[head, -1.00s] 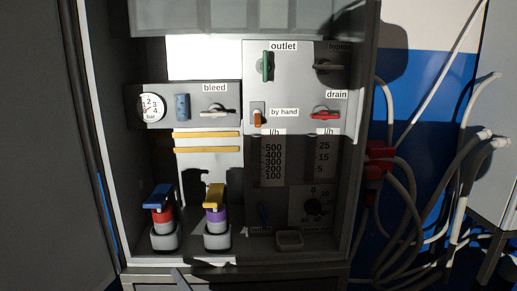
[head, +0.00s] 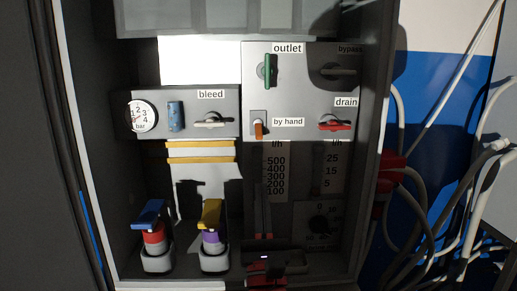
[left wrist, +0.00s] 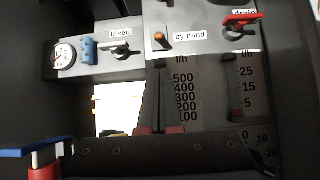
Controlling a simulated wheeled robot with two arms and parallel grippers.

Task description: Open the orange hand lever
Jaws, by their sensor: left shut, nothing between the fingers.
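The orange hand lever (head: 258,130) is a small lever on a square plate, left of the "by hand" label on the grey panel. It hangs roughly straight down in the head view. It also shows in the left wrist view (left wrist: 161,38), at the top middle. My left gripper (head: 262,190) has come up from the bottom of the head view, its dark fingers with red parts pointing up below the lever. In the left wrist view the fingers (left wrist: 160,66) are together and empty, apart from the lever. My right gripper is not in view.
The red drain lever (head: 334,125), green outlet lever (head: 268,70) and bleed valve (head: 212,123) sit near on the panels. Blue-topped (head: 150,215) and yellow-topped (head: 210,214) plug-like parts stand lower left. Cabinet walls close in both sides; cables (head: 420,200) hang outside right.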

